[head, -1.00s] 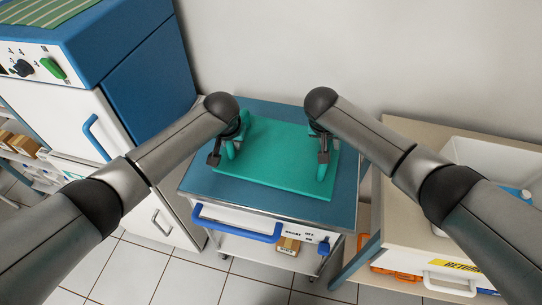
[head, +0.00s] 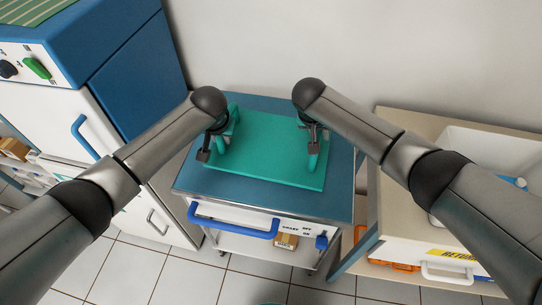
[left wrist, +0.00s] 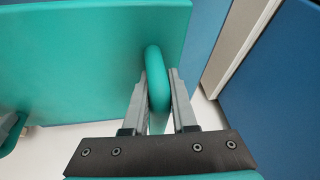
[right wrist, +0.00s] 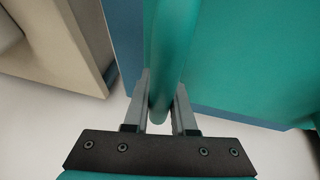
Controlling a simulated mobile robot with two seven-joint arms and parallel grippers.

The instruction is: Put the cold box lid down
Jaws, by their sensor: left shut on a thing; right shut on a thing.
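The cold box lid (head: 262,150) is a flat teal-green slab with a raised loop handle near each end. It lies flat over the blue top of a small trolley (head: 200,180); I cannot tell whether it touches that top. My left gripper (head: 212,148) is shut on the lid's left handle, which stands between the fingers in the left wrist view (left wrist: 156,85). My right gripper (head: 316,140) is shut on the right handle, seen between the fingers in the right wrist view (right wrist: 166,90). The lid's underside is hidden.
A blue and white cabinet (head: 130,60) stands close on the left. On the right is a beige counter (head: 405,125) with a white basin (head: 470,140). The wall is close behind. A strip of trolley top shows bare around the lid. The trolley has a blue front handle (head: 235,227).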

